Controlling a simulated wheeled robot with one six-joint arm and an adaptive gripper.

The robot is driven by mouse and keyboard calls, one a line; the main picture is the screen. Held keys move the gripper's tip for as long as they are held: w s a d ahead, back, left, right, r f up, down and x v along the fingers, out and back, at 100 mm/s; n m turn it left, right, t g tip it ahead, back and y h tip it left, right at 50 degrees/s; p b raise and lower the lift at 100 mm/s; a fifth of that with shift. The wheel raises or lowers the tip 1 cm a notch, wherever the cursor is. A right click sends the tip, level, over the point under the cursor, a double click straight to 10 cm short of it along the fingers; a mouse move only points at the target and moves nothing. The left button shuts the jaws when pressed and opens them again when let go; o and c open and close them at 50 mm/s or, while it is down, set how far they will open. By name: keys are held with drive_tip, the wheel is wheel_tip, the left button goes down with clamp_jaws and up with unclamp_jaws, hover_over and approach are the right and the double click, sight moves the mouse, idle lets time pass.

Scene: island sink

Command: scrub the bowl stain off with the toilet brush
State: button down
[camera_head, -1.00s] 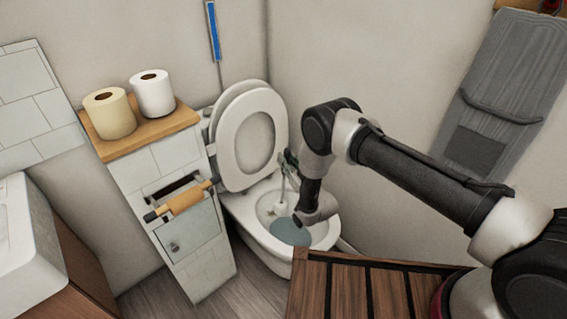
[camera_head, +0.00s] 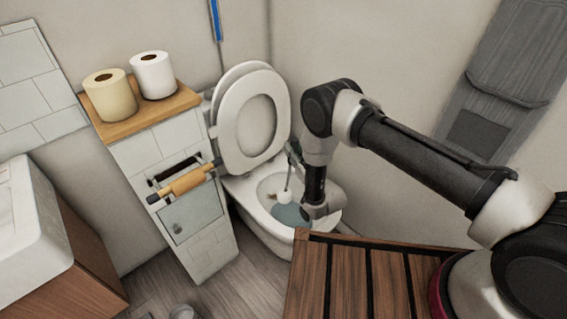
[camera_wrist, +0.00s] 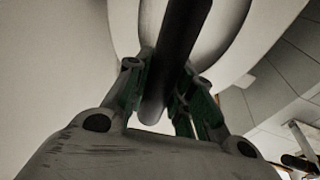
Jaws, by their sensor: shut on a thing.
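The toilet (camera_head: 257,222) stands in the corner with its lid and seat raised. A small brownish stain (camera_head: 270,196) shows on the inner bowl wall, left of the brush head, above blue-grey water. The toilet brush (camera_head: 285,196) has its white head down inside the bowl, its thin handle rising to my gripper (camera_head: 293,152). Whether the head touches the bowl wall is too small to tell. In the wrist view, my gripper (camera_wrist: 165,82) is shut around the dark brush handle (camera_wrist: 175,45), between green finger pads. The brush head is hidden there.
A tiled cabinet (camera_head: 205,240) with a paper holder (camera_head: 187,182) stands close left of the toilet, with two paper rolls (camera_head: 110,96) on top. A slatted wooden surface (camera_head: 345,285) is in front. Walls close in behind and right.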

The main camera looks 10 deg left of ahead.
drive_tip(key=s+d+f, duration=0.2)
drive_tip(key=s, duration=0.2)
drive_tip(key=w+a+f, duration=0.3)
drive_tip(key=a, duration=0.1)
drive_tip(key=shift+f, duration=0.15)
drive_tip(key=shift+w+a+f, duration=0.7)
drive_tip(key=shift+a+f, duration=0.05)
drive_tip(key=shift+a, duration=0.1)
idle(1.4)
